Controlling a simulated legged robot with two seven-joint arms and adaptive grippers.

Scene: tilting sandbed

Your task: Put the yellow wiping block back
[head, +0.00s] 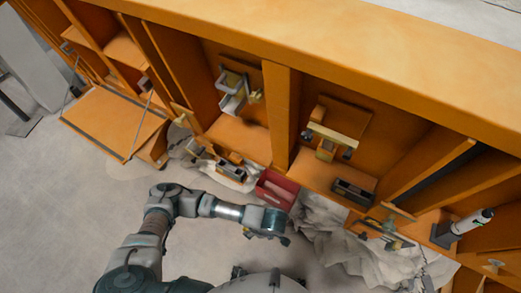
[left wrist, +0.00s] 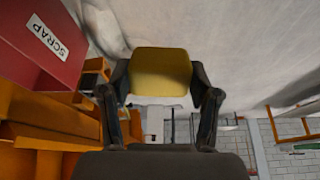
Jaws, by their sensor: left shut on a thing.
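The yellow wiping block (left wrist: 160,73) is held between the two dark fingers of my left gripper (left wrist: 160,95) in the left wrist view. Its broad yellow face points at the camera. In the head view my left arm reaches in from the left, and its wrist end (head: 264,220) is just below the red box (head: 276,190). The fingers and the block are not clear there, hidden behind or under the wrist. My right gripper does not show in either view.
The red box shows its SCRAP label in the left wrist view (left wrist: 42,42). Crumpled grey cloth (head: 335,240) lies right of my wrist. An orange bench with upright dividers (head: 284,115) stands behind, its bays holding fixtures and small trays (head: 354,190). Bare floor (head: 60,200) is at left.

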